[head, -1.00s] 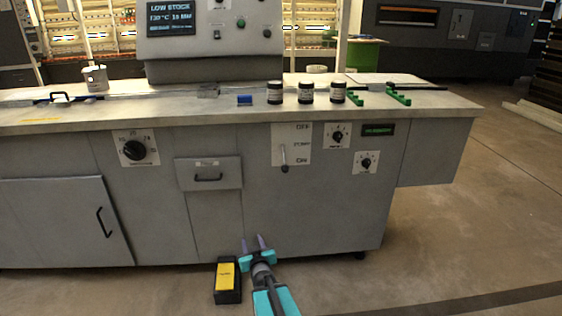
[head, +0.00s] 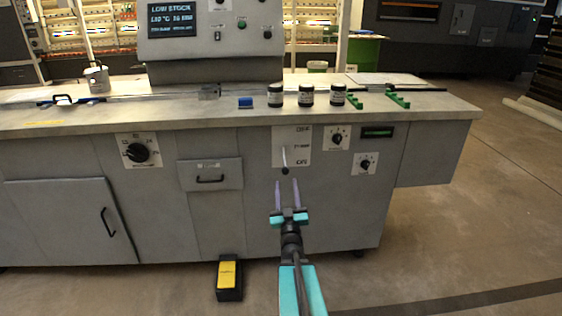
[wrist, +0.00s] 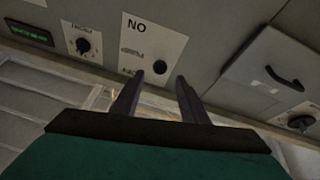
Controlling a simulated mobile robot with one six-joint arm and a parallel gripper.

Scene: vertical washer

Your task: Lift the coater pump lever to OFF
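The lever plate (head: 291,136) is a white panel on the front of the grey machine. Its lever (head: 284,155) is a thin pale rod hanging down, with a dark round knob (head: 285,171) at the lower end. My gripper (head: 287,183) is just below the knob, its two fingers pointing up at it, open and empty. In the wrist view the knob (wrist: 159,67) shows beyond and between the fingertips of my gripper (wrist: 159,76). The plate (wrist: 150,42) appears tilted there with large letters reading "NO". I cannot tell the depth gap between fingertips and knob.
Dial plates (head: 337,137) and a small display (head: 378,132) sit right of the lever. A drawer with a handle (head: 210,179) is to its left. A yellow-topped black box (head: 229,275) is on the floor. Dark jars (head: 306,95) stand on the counter above.

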